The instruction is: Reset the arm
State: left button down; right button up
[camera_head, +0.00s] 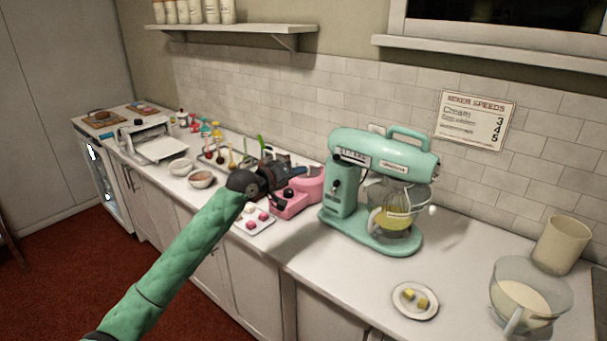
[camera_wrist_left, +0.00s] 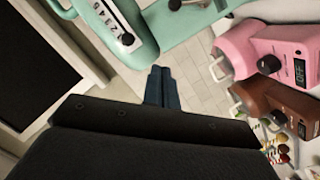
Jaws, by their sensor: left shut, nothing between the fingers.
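My left arm, in a green sleeve, reaches in from the lower left of the head view. Its dark left gripper (camera_head: 300,172) is over the counter, in front of the pink machine and left of the teal stand mixer (camera_head: 345,200). In the left wrist view the two blue-grey fingers of the left gripper (camera_wrist_left: 160,75) are together and empty. They point towards the tiled wall, with the mixer (camera_wrist_left: 120,30) at the upper left and the pink machine (camera_wrist_left: 275,45) at the right. My right gripper is not in view.
The pink machine (camera_head: 290,207) is partly hidden by my gripper. A brown machine (camera_wrist_left: 280,100) shows beside it. A plate with yellow pieces (camera_head: 415,300), a glass jug (camera_head: 525,290) and a beige canister (camera_head: 562,245) stand right of the mixer. Bowls (camera_head: 202,179) stand left.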

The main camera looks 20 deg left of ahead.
pick_arm(q)
jog(key=shift+s, duration=0.15)
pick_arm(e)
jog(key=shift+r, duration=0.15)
